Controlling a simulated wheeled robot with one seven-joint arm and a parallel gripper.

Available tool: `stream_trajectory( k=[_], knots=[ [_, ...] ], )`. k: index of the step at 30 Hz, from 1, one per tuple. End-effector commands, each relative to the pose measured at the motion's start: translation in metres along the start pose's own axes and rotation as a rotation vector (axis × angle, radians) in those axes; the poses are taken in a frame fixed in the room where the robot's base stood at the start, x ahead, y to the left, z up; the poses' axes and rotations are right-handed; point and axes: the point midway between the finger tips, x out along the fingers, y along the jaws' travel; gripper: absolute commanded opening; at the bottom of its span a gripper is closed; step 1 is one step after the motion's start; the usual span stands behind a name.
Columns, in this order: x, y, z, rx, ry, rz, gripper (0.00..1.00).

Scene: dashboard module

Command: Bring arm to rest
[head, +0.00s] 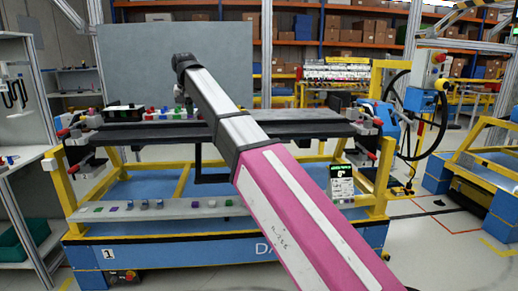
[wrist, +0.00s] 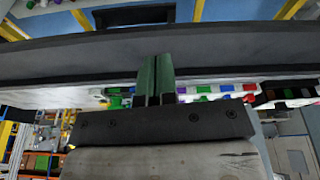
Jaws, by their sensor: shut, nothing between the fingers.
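My arm (head: 235,130) reaches forward from the bottom right of the head view, with pink and grey links, and bends at a dark joint near the back panel. In the wrist view my gripper (wrist: 155,62) has its two green fingers together, with nothing between them. The fingers overlap the long dark dashboard bar (wrist: 230,50) in the picture; I cannot tell whether they touch it. In the head view the dark bar (head: 310,129) lies across a yellow and blue cart, and my gripper is mostly hidden beyond it and the arm.
The blue and yellow cart (head: 180,250) stands ahead, with a grey lower shelf (head: 105,210) bearing several small coloured parts. More coloured parts lie behind the bar. A grey panel (head: 140,60) stands at the back. A blue tool with a black hose (head: 420,98) is at the right.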

Motion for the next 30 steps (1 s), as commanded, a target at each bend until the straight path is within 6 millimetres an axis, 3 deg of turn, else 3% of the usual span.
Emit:
stream_trajectory(
  k=[1,6,12,17,23,30],
  knots=[
    [0.025,0.016,0.007,0.008,-0.011,0.006,0.0],
    [0.104,0.069,0.025,0.025,-0.041,0.019,0.0],
    [0.185,0.129,0.054,0.046,-0.074,0.028,0.0],
    [0.241,0.174,0.084,0.065,-0.099,0.032,0.0],
    [0.307,0.232,0.135,0.093,-0.134,0.035,0.0],
    [0.375,0.296,0.21,0.132,-0.175,0.031,0.0]
  ],
)
